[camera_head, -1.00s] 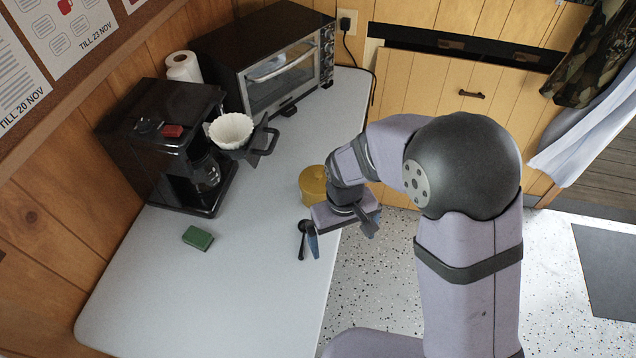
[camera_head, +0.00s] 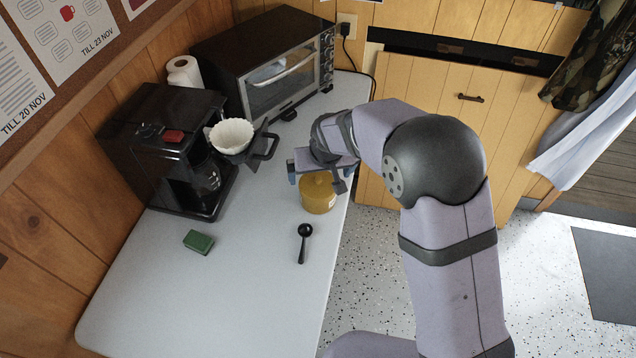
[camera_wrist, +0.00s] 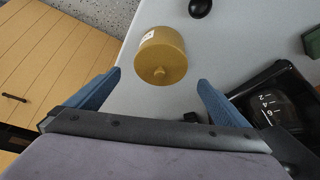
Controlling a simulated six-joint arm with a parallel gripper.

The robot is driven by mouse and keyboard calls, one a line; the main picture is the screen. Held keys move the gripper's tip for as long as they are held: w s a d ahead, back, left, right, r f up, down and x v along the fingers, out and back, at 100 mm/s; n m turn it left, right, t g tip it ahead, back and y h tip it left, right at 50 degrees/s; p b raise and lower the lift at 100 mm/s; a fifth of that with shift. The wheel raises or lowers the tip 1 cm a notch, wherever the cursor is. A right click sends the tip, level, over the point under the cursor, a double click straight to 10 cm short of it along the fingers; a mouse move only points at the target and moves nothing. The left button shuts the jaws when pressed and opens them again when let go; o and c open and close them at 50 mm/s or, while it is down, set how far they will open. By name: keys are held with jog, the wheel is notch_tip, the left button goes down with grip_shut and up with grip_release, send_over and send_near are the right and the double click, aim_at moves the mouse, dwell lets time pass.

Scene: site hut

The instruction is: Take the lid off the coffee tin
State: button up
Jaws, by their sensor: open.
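The coffee tin (camera_head: 318,199) is a mustard-yellow round tin standing upright on the grey counter near its right edge. A pale label shows on the tin's side. My gripper (camera_wrist: 158,85) is open and empty. In the head view my gripper (camera_head: 316,182) is above and behind the tin. In the wrist view the tin lies just ahead of the fingertips, roughly centred in the gap. I cannot tell the height between fingers and lid.
A black scoop (camera_head: 304,240) lies in front of the tin. A coffee maker (camera_head: 165,150) stands at left, with a white filter in its holder (camera_head: 232,136) jutting towards the tin. A toaster oven (camera_head: 270,65) stands behind. A green sponge (camera_head: 198,242) lies front left. The front counter is clear.

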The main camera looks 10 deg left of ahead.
aim_at(318, 180)
jog(key=shift+p+x, duration=1.05)
jog(key=shift+x, duration=1.5)
jog(key=c, duration=1)
